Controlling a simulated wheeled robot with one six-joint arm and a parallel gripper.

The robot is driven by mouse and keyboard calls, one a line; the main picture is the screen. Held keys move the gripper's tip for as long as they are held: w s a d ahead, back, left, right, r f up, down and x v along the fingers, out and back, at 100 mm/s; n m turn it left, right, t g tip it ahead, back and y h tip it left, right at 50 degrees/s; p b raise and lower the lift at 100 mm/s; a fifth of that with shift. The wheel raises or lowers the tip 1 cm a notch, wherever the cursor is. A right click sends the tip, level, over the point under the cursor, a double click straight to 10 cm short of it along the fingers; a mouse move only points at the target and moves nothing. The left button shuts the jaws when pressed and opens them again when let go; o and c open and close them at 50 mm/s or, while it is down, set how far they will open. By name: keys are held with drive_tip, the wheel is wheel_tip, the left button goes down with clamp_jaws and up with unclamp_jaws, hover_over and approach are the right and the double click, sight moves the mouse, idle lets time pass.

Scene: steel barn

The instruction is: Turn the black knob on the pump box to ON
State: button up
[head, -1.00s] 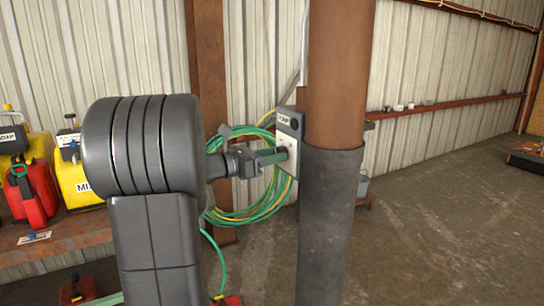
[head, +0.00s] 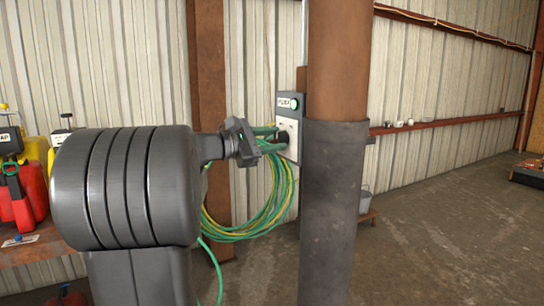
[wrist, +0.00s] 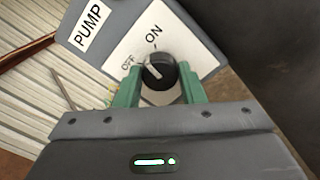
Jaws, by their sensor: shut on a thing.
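The pump box (head: 289,103) is a grey box with a white plate, mounted beside the rusty post. Its PUMP label shows in the wrist view (wrist: 89,25). The black knob (wrist: 161,70) sits on the white plate (wrist: 177,41) marked OFF and ON. Its white pointer line is at the knob's left side, directed up-left towards OFF rather than ON. My gripper (wrist: 160,88) has its green fingers on either side of the knob, shut on it. In the head view, my gripper (head: 277,141) reaches the plate from the left, tilted; the knob (head: 284,137) is partly hidden.
The thick round post (head: 336,190) stands right of the box. A green and yellow hose coil (head: 250,225) hangs below and behind my gripper. Red and yellow cans (head: 32,195) stand on a shelf at left. The floor at right is mostly open.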

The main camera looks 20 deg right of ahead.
drive_tip(key=m+b, duration=0.3)
drive_tip(key=shift+f, duration=0.25)
drive_tip(key=shift+r+m+b, duration=0.15)
drive_tip(key=shift+m+b, duration=0.85)
drive_tip(key=shift+b, duration=0.15)
drive_tip(key=o, duration=1)
drive_tip(key=a, duration=0.9)
drive_tip(key=s+a+b, duration=0.1)
drive_tip(key=a, duration=0.3)
drive_tip(key=shift+s+a, duration=0.1)
drive_tip(key=shift+a, duration=0.3)
